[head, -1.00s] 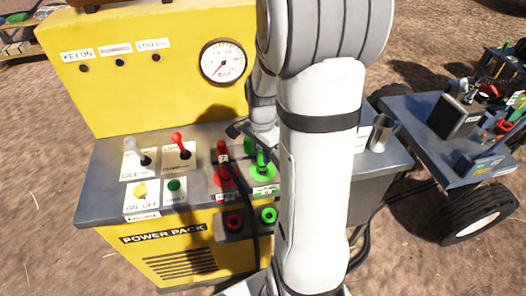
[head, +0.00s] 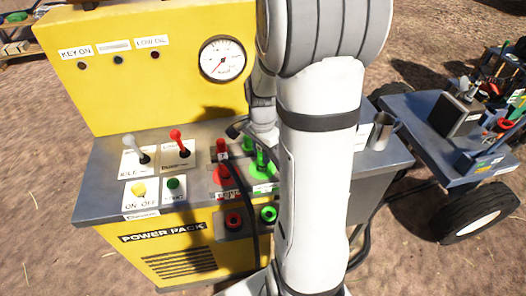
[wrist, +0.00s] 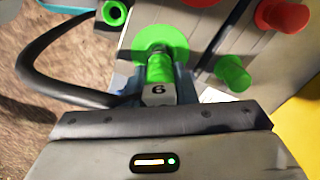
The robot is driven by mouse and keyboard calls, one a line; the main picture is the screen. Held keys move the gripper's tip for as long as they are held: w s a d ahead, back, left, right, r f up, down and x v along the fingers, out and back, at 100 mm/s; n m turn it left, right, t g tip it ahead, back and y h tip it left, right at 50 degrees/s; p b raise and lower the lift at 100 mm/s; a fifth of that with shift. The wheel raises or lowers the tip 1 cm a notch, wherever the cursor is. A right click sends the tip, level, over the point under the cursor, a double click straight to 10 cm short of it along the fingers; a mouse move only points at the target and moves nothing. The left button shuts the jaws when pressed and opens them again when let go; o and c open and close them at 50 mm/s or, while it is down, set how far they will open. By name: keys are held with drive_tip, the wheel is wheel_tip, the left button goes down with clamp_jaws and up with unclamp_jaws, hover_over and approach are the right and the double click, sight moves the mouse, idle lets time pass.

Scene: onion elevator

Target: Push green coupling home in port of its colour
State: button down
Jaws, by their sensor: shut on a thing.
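My gripper (wrist: 160,84) is shut on the green coupling (wrist: 158,68), with one finger on each side of it. A grey block marked with a digit shows at the coupling's near end. The coupling's far end meets the round green port (wrist: 150,36) on the panel. How deep it sits in the port cannot be told. In the head view the green coupling (head: 261,158) stands roughly upright over the green port (head: 262,171), partly hidden by my arm. My gripper (head: 262,142) is above it, and its fingertips are hard to make out.
A green knob (wrist: 233,72) and a red fitting (wrist: 285,15) stand beside the port. A black hose (wrist: 45,70) loops at left. Red (head: 233,221) and green (head: 269,214) rings sit on the front panel. A metal mug (head: 380,132) stands at right.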

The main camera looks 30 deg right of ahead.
drive_tip(key=shift+s+f+b, duration=0.1)
drive_tip(key=shift+f+b, duration=1)
drive_tip(key=shift+f, duration=0.2)
idle(3.9)
drive_tip(key=c, duration=0.7)
unclamp_jaws()
drive_tip(key=shift+r, duration=0.1)
drive_tip(key=shift+r+p, duration=2.65)
drive_tip(key=shift+r, duration=0.85)
